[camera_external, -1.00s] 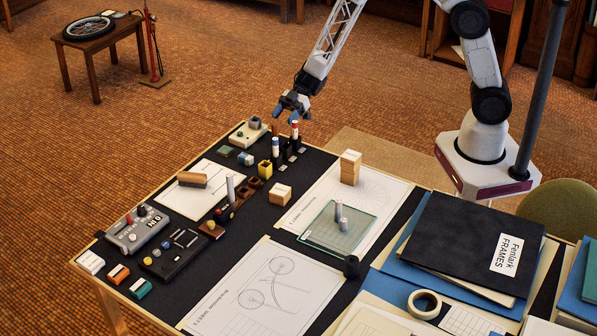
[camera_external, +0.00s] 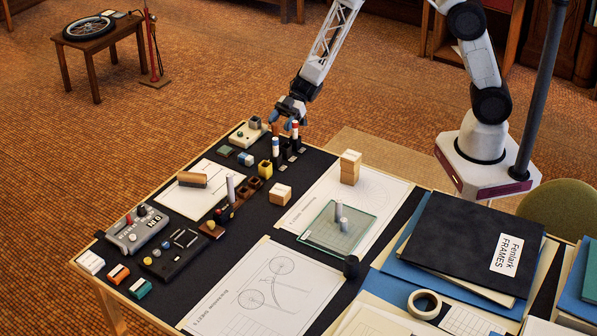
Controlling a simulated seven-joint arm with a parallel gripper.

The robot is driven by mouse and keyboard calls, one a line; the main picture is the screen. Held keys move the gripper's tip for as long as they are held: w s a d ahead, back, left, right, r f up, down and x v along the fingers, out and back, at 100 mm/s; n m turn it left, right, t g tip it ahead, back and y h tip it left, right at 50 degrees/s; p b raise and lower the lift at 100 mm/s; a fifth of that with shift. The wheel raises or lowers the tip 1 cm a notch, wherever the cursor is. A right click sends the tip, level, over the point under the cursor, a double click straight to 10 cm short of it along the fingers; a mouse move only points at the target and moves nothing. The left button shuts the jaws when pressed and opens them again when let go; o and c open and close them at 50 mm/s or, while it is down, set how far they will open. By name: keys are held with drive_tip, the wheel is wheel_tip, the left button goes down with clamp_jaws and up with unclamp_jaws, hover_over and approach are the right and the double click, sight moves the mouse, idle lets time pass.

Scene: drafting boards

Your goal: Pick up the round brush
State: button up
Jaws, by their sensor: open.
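My gripper (camera_external: 284,121) is open at the far edge of the dark board. Its fingers point down just above the upright pieces in dark holders there. One piece has a blue-and-white top (camera_external: 275,147). Another, with a red-and-white top (camera_external: 294,131), is close beside the fingers; I cannot tell whether they touch it. A brown tip shows between or behind the fingers, too small to name. I cannot tell for sure which piece is the round brush. A wooden-backed brush (camera_external: 191,178) lies on the white sheet to the left, apart from my gripper.
A yellow cup (camera_external: 265,168) and a beige box with a green button (camera_external: 247,132) stand near my gripper. Stacked wooden blocks (camera_external: 350,168) and a glass plate (camera_external: 318,238) with grey cylinders are to the right. Grey and black devices fill the left end.

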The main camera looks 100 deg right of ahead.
sight(273, 133)
drive_tip(key=shift+x, duration=2.55)
drive_tip(key=shift+a, duration=0.1)
drive_tip(key=shift+c, duration=0.4)
drive_tip(key=c, duration=0.9)
